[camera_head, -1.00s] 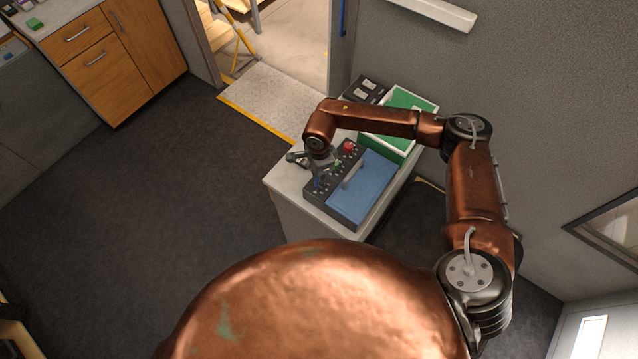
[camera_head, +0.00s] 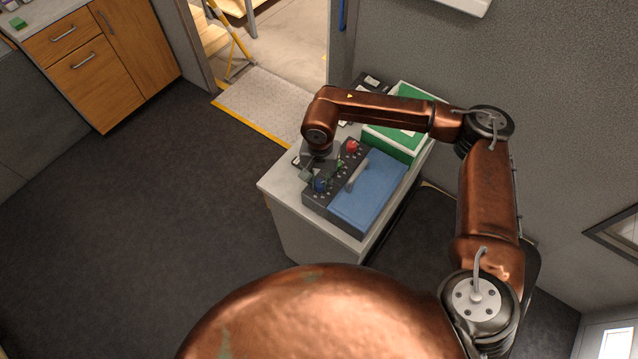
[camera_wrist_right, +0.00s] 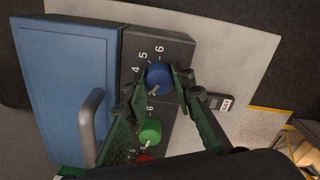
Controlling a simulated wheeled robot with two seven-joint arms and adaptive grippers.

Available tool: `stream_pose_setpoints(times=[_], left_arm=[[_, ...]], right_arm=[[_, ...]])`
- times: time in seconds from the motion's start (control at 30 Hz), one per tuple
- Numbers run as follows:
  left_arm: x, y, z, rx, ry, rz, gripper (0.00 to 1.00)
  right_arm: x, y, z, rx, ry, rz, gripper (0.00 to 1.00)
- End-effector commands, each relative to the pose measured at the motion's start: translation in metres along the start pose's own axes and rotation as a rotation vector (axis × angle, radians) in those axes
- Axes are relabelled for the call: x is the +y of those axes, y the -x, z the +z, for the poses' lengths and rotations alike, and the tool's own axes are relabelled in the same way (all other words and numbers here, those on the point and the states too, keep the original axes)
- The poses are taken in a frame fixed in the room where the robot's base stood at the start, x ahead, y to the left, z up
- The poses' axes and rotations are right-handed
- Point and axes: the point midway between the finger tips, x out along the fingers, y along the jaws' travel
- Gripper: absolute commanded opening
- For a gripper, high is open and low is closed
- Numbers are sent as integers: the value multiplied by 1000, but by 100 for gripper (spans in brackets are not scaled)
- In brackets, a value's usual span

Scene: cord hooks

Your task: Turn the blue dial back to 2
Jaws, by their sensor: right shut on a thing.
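The blue dial (camera_head: 320,186) is at the near end of a row of dials on a dark control box (camera_head: 345,226). In the right wrist view the blue dial (camera_wrist_right: 159,76) sits between the two fingers of my right gripper (camera_wrist_right: 160,73), which is shut on it. In the head view my right gripper (camera_head: 312,175) is beside the dial, partly covered by my wrist. Numbers 4, 5 and 6 show around the dial; its other marks are hidden by the fingers or too small to read surely. My left gripper is not in view.
A green dial (camera_wrist_right: 150,131) and a red dial (camera_wrist_right: 144,158) sit beside the blue one. A blue lid (camera_head: 370,190) with a grey handle covers the rest of the box. A green and white box (camera_head: 393,142) stands behind, and the grey counter (camera_head: 284,187) has a clear front strip.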

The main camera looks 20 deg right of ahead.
Motion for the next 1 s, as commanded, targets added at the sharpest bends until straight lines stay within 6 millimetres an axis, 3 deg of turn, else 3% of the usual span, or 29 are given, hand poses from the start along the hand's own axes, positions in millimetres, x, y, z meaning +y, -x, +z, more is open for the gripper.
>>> stream_pose_setpoints(times=[0.1,0.4,1.0], left_arm=[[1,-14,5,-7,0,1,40],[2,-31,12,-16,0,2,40],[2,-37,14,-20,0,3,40]], right_arm=[[0,-6,1,-4,99,2,0],[0,-4,1,-5,284,2,0],[1,-2,2,-5,372,4,0]])
